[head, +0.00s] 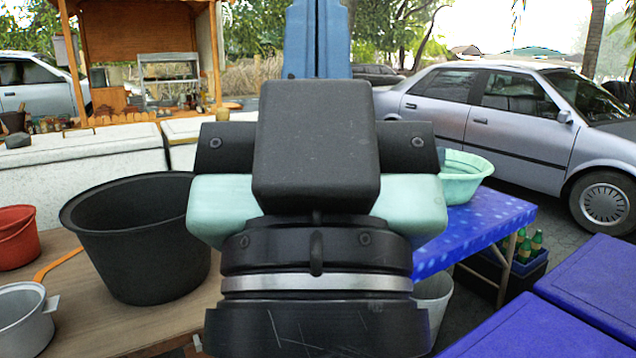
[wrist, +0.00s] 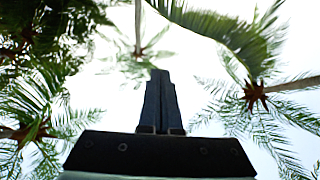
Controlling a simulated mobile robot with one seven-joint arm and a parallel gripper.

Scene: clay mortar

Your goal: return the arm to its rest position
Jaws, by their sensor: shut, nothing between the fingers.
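My gripper (head: 316,38) stands upright in the middle of the head view, in front of the camera, with its blue fingers pointing up. In the wrist view the fingers (wrist: 160,100) are together and also point up, against sky and palm crowns. The gripper is shut with nothing between its fingers. It touches nothing that I can see. My wrist and arm hide the middle of the scene behind them.
A wooden table at left holds a large black tub (head: 140,240), a red bucket (head: 16,238) and a metal pot (head: 24,318). At right are a blue table (head: 480,222) with a pale green basin (head: 462,178), and blue-topped surfaces (head: 545,325). A silver car (head: 480,115) stands behind.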

